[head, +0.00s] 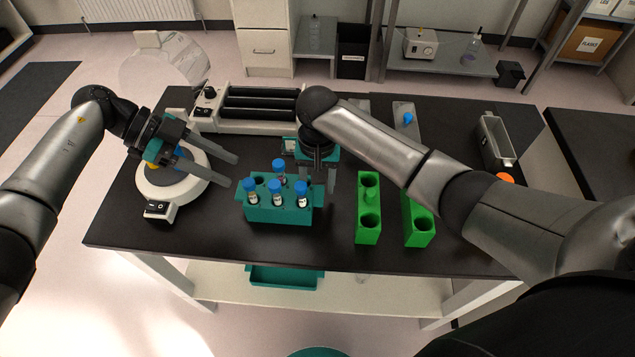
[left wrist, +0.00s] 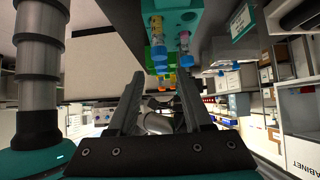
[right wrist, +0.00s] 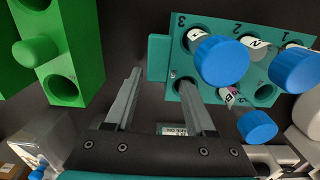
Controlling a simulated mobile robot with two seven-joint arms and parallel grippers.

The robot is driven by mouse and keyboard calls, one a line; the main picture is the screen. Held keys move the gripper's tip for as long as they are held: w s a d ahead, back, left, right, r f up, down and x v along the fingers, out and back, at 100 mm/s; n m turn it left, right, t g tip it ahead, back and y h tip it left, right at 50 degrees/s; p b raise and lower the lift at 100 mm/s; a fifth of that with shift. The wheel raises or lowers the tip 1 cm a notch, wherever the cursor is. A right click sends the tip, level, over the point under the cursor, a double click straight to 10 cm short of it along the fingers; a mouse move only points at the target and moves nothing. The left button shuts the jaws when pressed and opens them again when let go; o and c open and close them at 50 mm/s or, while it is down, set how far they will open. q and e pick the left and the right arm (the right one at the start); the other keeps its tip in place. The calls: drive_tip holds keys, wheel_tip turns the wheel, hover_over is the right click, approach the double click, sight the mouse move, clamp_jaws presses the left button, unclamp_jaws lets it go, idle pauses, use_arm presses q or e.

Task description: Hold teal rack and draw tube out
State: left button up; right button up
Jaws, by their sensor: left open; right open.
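The teal rack (head: 280,214) stands upright on the black table in the head view and holds several blue-capped tubes (head: 278,166). In the right wrist view the rack (right wrist: 158,60) shows numbered holes, some empty, and one tube (right wrist: 257,127) stands apart from the numbered row. My right gripper (head: 318,187) is open beside the rack's right end; its fingers (right wrist: 159,77) lie on either side of the end tab, and I cannot tell contact. My left gripper (head: 232,172) is open and empty, left of the rack. The rack (left wrist: 184,16) tops the left wrist view.
Two green racks (head: 368,232) (head: 418,232) stand right of the teal rack. A white round device (head: 160,192) sits under my left gripper. A roller device (head: 250,124) is behind, and a grey metal tray (head: 493,145) is at back right. The front table strip is clear.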

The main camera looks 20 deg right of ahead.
drive_tip(key=shift+f, duration=0.25)
clamp_jaws()
idle(0.9)
idle(2.0)
